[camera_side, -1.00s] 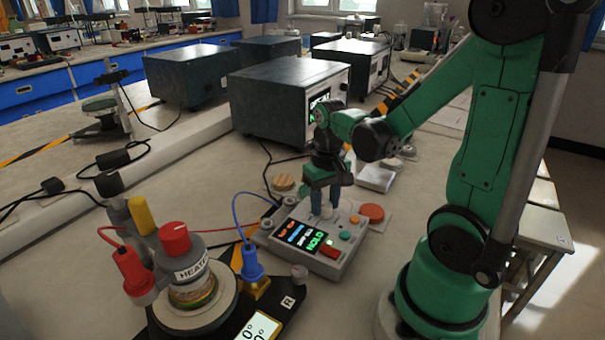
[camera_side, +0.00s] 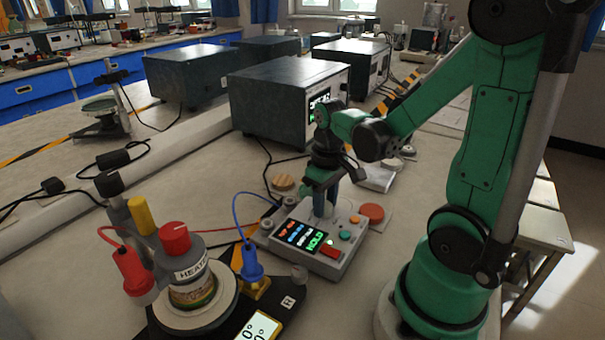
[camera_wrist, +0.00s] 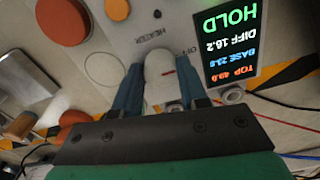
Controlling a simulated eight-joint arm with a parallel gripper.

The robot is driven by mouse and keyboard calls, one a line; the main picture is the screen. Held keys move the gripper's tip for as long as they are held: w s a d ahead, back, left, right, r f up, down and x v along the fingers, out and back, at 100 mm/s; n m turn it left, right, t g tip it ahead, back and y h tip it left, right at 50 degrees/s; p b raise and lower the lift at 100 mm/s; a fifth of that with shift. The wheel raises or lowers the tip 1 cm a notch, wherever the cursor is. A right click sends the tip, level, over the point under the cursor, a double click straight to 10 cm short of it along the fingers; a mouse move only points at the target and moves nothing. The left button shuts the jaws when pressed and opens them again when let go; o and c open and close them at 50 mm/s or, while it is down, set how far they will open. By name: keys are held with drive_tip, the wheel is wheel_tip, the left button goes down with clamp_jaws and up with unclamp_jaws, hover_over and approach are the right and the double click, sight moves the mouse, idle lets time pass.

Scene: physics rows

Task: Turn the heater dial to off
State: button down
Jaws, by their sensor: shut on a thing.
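The box's display (camera_side: 300,236) reads HOLD. Orange, green and red buttons lie close by. A red disc (camera_side: 372,212) is beside the box. The red-capped heater cylinder (camera_side: 190,275) stands on a black base at front left, with red and blue cables.

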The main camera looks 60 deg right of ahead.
sight(326, 205)
drive_tip(key=shift+c, duration=2.4)
unclamp_jaws()
drive_tip(key=shift+r, duration=0.1)
drive_tip(key=shift+r, duration=2.7)
drive_tip(key=w+a+r+n+t, duration=0.1)
drive_tip(key=w+a+t, duration=0.1)
drive_tip(key=a, duration=0.3)
drive_tip(key=w+a+r+n+t, duration=0.1)
drive_tip(key=w+a+r+t, duration=0.1)
drive_tip(key=a+t, duration=0.3)
drive_tip(key=shift+a, duration=0.45)
